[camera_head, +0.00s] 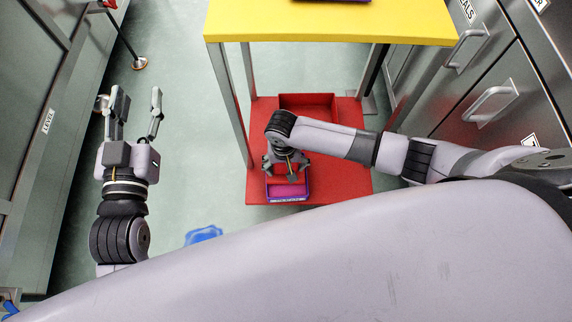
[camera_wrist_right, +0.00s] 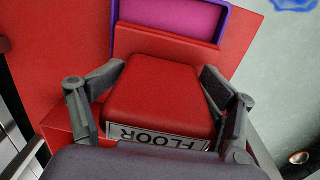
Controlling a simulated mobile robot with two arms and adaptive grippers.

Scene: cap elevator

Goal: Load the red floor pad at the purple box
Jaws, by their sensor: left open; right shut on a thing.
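A red block with a white FLOOR label (camera_wrist_right: 160,90) sits between the fingers of my right gripper in the right wrist view. My right gripper (camera_head: 287,168) is shut on it and points down at the red base; gripper and arm hide most of the block in the head view. The purple box (camera_head: 288,198) stands close in front of my right gripper, near the base's front edge. It also shows at the top of the wrist view (camera_wrist_right: 178,14), just beyond the block. I cannot tell whether the block touches its support. My left gripper (camera_head: 138,97) is open and empty over the floor at left.
A yellow-topped frame (camera_head: 330,25) on metal posts stands over the red base (camera_head: 340,188). A red tray (camera_head: 307,104) is at the base's back. Cabinets (camera_head: 490,110) line the right, a grey unit (camera_head: 40,130) the left. A blue patch (camera_head: 203,235) is on the floor.

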